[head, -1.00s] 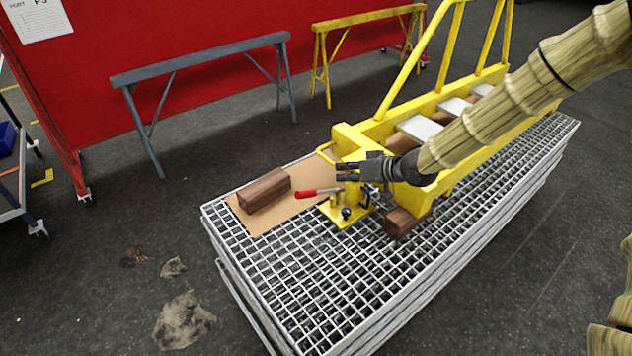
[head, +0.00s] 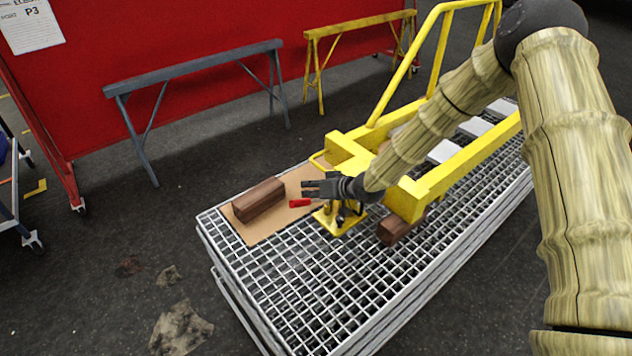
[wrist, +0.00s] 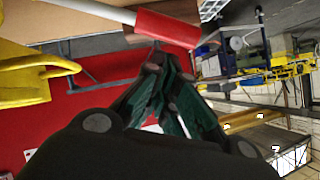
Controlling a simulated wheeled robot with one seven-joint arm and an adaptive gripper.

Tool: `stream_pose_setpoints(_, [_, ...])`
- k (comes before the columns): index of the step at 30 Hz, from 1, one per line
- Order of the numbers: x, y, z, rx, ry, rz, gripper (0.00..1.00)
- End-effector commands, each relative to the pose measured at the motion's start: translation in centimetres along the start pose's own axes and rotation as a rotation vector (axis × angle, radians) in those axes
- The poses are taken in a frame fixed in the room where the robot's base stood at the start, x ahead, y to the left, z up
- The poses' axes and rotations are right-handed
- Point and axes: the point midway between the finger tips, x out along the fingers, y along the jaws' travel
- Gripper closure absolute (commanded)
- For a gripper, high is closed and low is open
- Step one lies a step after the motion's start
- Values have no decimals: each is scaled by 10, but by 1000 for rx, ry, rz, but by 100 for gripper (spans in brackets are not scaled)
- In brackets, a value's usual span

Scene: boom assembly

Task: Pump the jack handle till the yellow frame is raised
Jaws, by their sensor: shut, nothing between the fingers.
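The yellow frame (head: 440,180) lies along the grating stack, its near end above the yellow jack (head: 338,220). The jack handle's red grip (head: 300,202) sticks out to the left, near level. My gripper (head: 306,187) is shut and empty, just above the red grip in the head view. In the wrist view the closed fingertips (wrist: 160,55) are close to the red grip (wrist: 167,28), and the pale handle rod (wrist: 95,12) runs left from it. I cannot tell whether they touch. My gripper hides part of the jack and rod.
A brown wooden block (head: 258,199) lies on the cardboard sheet (head: 252,233) left of the jack. Another wooden block (head: 394,230) sits by the frame's near end. Grey (head: 200,64) and yellow (head: 360,25) trestles stand behind. The grating's near left part is bare.

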Motion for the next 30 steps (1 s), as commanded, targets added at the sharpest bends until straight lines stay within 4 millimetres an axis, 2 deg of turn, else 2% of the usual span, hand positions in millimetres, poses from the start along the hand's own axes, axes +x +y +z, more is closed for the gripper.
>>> stream_pose_setpoints(6, [9,0,9,-1,0,0,100])
stream_pose_setpoints(21, [11,-1,11,-5,0,1,100])
stream_pose_setpoints(30, [27,-15,18,-57,-9,12,100])
